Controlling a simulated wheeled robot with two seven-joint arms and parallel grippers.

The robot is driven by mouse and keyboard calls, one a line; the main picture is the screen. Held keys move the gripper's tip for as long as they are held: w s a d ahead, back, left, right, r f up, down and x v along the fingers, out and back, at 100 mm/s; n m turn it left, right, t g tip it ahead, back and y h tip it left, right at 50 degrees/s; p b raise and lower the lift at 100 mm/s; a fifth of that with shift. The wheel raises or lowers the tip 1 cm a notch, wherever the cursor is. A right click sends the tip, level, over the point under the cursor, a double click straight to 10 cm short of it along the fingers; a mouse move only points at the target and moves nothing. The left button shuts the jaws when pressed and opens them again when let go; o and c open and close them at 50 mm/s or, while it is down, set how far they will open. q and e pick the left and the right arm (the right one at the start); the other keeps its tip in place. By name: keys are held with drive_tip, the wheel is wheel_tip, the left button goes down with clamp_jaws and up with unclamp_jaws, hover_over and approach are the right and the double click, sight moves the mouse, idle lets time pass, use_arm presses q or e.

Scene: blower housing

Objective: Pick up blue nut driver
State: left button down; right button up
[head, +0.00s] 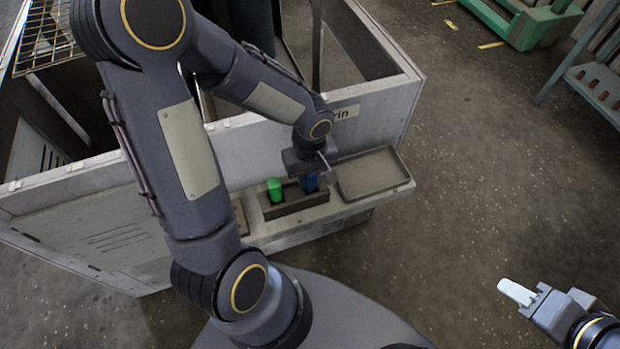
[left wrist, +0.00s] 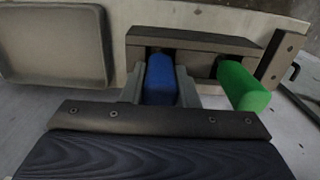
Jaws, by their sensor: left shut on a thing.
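The blue nut driver (head: 310,182) stands in a dark holder (head: 295,208) on the shelf of the blower housing. In the left wrist view its blue handle (left wrist: 160,80) is between the two fingers of my left gripper (left wrist: 160,88), which is shut on it. The handle's lower end is still at the holder's slot; its shaft is hidden. In the head view my left gripper (head: 322,172) is partly hidden by its own arm.
A green-handled tool (head: 274,190) stands in the same holder, left of the blue one in the head view. An empty shallow tray (head: 372,173) lies to the right. The housing wall (head: 370,125) rises behind the shelf.

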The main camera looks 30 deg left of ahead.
use_arm(q)
wheel_tip(320, 180, up, 10)
drive_tip(key=shift+p, duration=1.15)
drive_tip(key=c, duration=1.7)
unclamp_jaws()
drive_tip(key=c, duration=0.5)
